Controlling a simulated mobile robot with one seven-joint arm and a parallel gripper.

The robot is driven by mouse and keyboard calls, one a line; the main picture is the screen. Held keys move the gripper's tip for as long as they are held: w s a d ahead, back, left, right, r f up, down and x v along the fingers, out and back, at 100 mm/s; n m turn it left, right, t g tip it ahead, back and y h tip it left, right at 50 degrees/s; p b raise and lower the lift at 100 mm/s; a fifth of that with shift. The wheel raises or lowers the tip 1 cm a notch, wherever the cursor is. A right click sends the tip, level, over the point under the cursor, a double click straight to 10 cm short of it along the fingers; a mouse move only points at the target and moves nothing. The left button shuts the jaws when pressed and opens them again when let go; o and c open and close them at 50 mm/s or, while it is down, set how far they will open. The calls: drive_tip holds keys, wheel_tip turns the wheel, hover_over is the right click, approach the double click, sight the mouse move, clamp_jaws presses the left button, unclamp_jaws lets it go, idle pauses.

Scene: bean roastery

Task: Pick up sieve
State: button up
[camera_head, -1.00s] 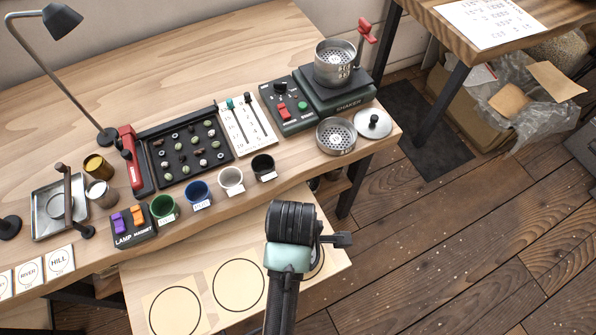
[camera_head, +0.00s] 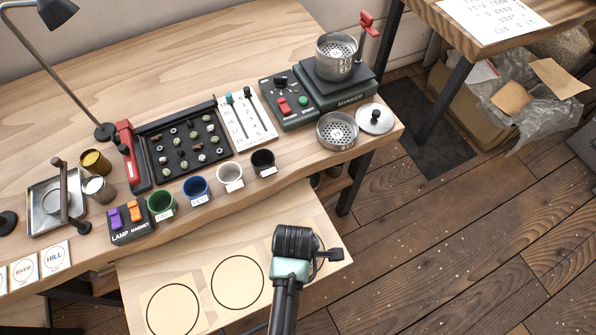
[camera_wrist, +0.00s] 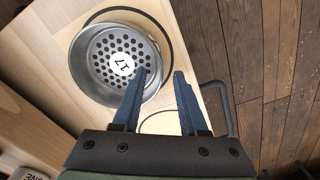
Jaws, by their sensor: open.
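A round metal sieve (camera_wrist: 105,58) with a perforated bottom and a white "17" label sits upright inside a black ring on the light board in the wrist view. In the head view my arm hides that spot. My gripper (camera_wrist: 160,76) is open and empty, with two blue fingers. In the wrist view the left finger overlaps the sieve's right side and the right finger lies outside its rim. Contact cannot be told. The head view shows another sieve (camera_head: 337,131) on the table beside a lid (camera_head: 375,118), and one more (camera_head: 336,57) on the shaker (camera_head: 340,88).
The front board (camera_head: 200,275) has ringed places, two clearly empty. On the table stand several cups (camera_head: 196,188), a black tray of beans (camera_head: 165,174), a slider panel (camera_head: 246,120), a switch box (camera_head: 128,232) and a lamp (camera_head: 40,60). Open floor lies to the right.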

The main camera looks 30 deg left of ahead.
clamp_jaws()
idle(1.4)
